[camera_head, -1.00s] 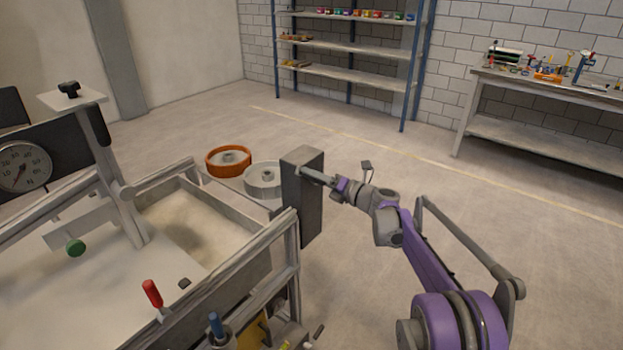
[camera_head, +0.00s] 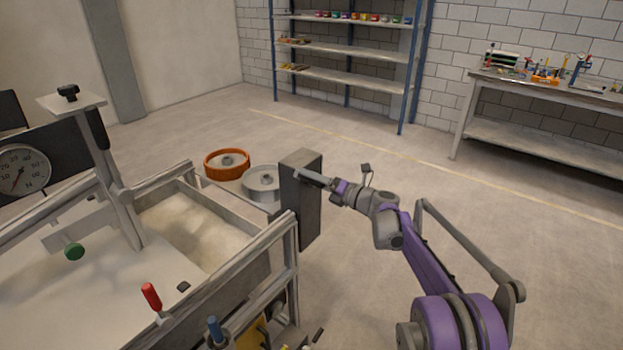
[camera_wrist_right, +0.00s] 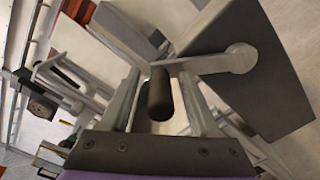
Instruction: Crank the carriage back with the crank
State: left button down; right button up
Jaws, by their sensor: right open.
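The crank shows in the right wrist view, with a dark cylindrical handle (camera_wrist_right: 159,95) on a pale arm (camera_wrist_right: 205,64) that joins a hub on a dark grey box (camera_wrist_right: 265,90). My right gripper (camera_wrist_right: 163,88) is open, with one finger on each side of the handle; I cannot tell whether they touch it. In the head view my right gripper (camera_head: 312,179) is at the box (camera_head: 303,215) on the sandbed's right end, and the crank is too small to make out. A pale upright frame (camera_head: 118,190), probably the carriage, spans the sandbed (camera_head: 240,250). My left gripper is not in view.
A workbench (camera_head: 545,90) and shelf (camera_head: 345,50) stand far back. Floor to the right is clear.

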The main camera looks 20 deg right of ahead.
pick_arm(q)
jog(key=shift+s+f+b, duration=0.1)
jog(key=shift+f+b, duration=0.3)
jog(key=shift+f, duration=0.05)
pick_arm(e)
jog(key=v, duration=1)
jog(key=shift+s+d, duration=0.2)
